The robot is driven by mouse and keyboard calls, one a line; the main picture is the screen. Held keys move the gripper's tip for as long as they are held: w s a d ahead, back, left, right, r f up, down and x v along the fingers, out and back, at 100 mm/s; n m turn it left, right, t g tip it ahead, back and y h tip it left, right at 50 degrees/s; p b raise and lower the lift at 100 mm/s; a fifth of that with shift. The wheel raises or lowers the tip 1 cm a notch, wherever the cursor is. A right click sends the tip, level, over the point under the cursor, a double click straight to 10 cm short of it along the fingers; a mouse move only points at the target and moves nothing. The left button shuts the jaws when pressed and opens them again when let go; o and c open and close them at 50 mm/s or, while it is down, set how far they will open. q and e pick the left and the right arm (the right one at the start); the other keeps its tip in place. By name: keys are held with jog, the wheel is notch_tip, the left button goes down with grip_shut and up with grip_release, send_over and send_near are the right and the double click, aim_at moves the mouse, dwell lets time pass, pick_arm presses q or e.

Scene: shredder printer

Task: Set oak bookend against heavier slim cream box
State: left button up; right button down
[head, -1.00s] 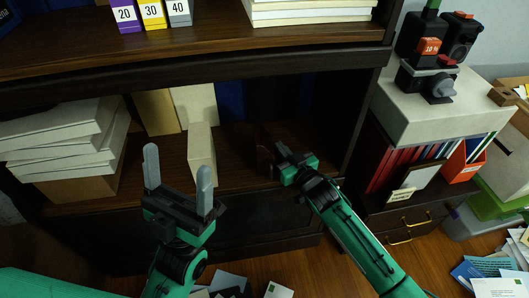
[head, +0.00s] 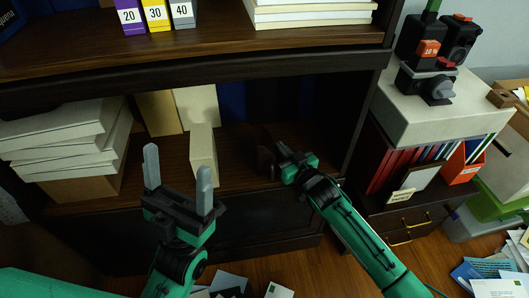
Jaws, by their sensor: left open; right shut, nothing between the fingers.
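A slim cream box (head: 203,157) stands upright on the lower shelf, just behind my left gripper. Another cream box (head: 196,107) and a tan box (head: 159,113) stand further back. Which box is heavier cannot be seen. A small dark brown upright piece (head: 265,161), perhaps the oak bookend, stands to the right of the front cream box, with a gap between them. My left gripper (head: 178,180) is open and empty in front of the shelf, fingers pointing up. My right gripper (head: 282,151) is shut and empty, close to the right of the brown piece; contact cannot be told.
A stack of pale boxes or papers (head: 65,140) fills the shelf's left side. The upper shelf (head: 200,37) overhangs the space. The cabinet's right side wall (head: 365,105) is near my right arm. A drawer unit (head: 405,218) stands to the right. Papers lie on the floor.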

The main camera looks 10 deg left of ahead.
jog(key=shift+w+d+r, duration=0.2)
jog(key=shift+w+d, duration=0.2)
jog(key=shift+d, duration=0.15)
jog(key=shift+w+d+r, duration=0.15)
jog(key=shift+w+d, duration=0.25)
jog(key=shift+d, duration=0.15)
jog(key=shift+d+f+h, duration=0.1)
jog(key=shift+d+h, duration=0.15)
jog(key=shift+h, duration=0.05)
jog(key=shift+s+d+p, duration=0.25)
jog(key=shift+s+p, duration=0.15)
jog(key=shift+p, duration=0.3)
jog(key=s+p, duration=0.1)
jog(key=s, duration=0.2)
jog(key=s+d+p, duration=0.1)
jog(key=s+p, duration=0.1)
jog(key=s+d+p, duration=0.1)
jog(key=s+p, duration=0.1)
jog(key=s, duration=0.1)
jog(key=shift+s+f, duration=0.1)
jog(key=shift+s, duration=0.2)
jog(key=shift+s+d+f+p, duration=0.1)
jog(key=shift+s+d+p, duration=0.15)
jog(key=shift+s, duration=0.35)
